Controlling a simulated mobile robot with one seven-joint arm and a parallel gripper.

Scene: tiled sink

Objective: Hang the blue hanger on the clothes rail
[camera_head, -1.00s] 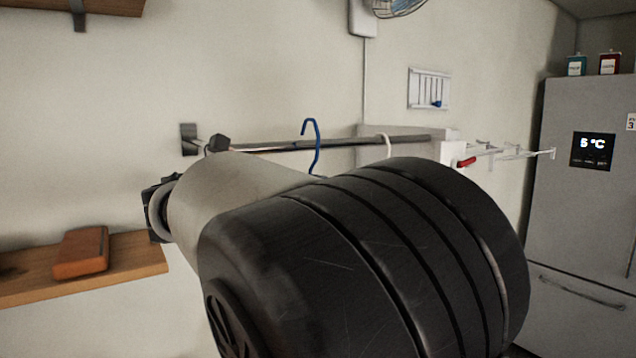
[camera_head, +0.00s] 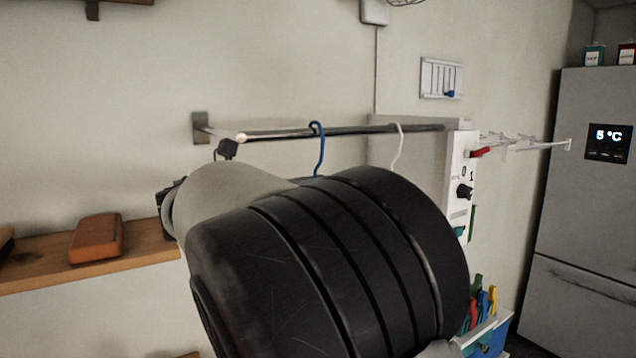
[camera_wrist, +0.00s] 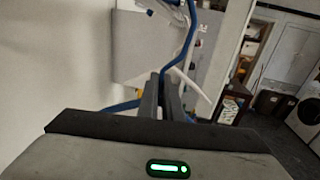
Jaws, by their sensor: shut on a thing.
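The blue hanger (camera_head: 321,160) shows its hook in the head view, with the bend just above the clothes rail (camera_head: 275,134). The hook overlaps the rail and looks to be over it; contact cannot be told. My arm hides the rest of the hanger. In the wrist view my gripper (camera_wrist: 162,82) is shut on the blue hanger (camera_wrist: 122,106), whose blue parts run past both sides of the fingers and up to the hook. The head view hides my gripper behind my arm.
A white hanger (camera_head: 399,150) hangs on the rail to the right. A white box with a knob (camera_head: 464,190) stands near the rail's right end, with a wire drying rack (camera_head: 520,144) beyond. A wooden shelf (camera_head: 150,245) is at left, a fridge (camera_head: 590,200) at far right.

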